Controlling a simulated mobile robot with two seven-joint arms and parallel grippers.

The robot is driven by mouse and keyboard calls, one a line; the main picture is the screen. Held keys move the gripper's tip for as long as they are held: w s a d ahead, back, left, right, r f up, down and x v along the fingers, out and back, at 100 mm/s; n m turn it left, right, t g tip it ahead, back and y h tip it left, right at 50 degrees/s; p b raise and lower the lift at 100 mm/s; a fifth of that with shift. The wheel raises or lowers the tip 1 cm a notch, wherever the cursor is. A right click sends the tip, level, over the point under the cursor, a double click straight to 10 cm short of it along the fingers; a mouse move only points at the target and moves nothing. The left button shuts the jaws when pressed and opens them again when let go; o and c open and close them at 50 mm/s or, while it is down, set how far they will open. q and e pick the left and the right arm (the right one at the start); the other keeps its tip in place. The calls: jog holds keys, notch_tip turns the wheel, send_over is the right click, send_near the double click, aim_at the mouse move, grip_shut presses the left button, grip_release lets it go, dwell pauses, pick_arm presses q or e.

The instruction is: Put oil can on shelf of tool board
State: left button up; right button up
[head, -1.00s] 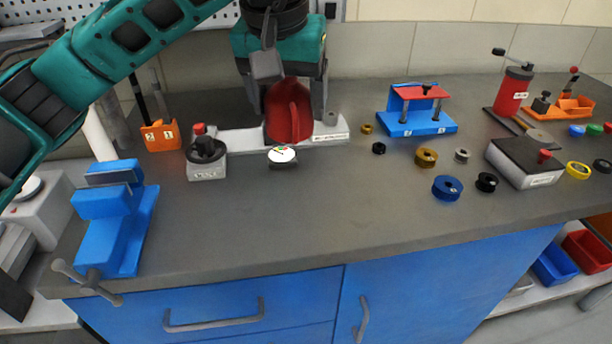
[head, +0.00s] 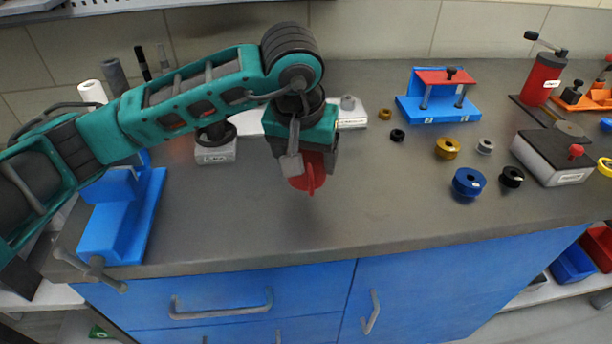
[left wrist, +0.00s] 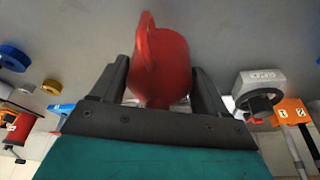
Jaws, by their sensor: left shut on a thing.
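The red oil can (head: 309,179) is in my left gripper (head: 308,165), above the grey worktop in the head view. In the left wrist view the oil can (left wrist: 160,65) sits between the two fingers of my left gripper (left wrist: 163,85), with its handle pointing away from the palm. My arm and gripper hide part of the can in the head view. The tool board (head: 110,8) shows only as a strip at the top left edge of the head view. My right gripper is not in view.
A blue vise (head: 125,220) stands at the left front of the worktop (head: 400,215). A white-grey valve block (head: 216,153) is behind my arm. A blue press fixture (head: 437,110), several rings and a grey box (head: 552,158) stand to the right. The front middle is clear.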

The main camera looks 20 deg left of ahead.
pick_arm(q)
jog(key=shift+f, duration=2.55)
jog(key=o, duration=0.8)
jog(key=shift+f+b, duration=0.1)
jog(key=shift+b, duration=0.2)
jog(key=o, duration=0.4)
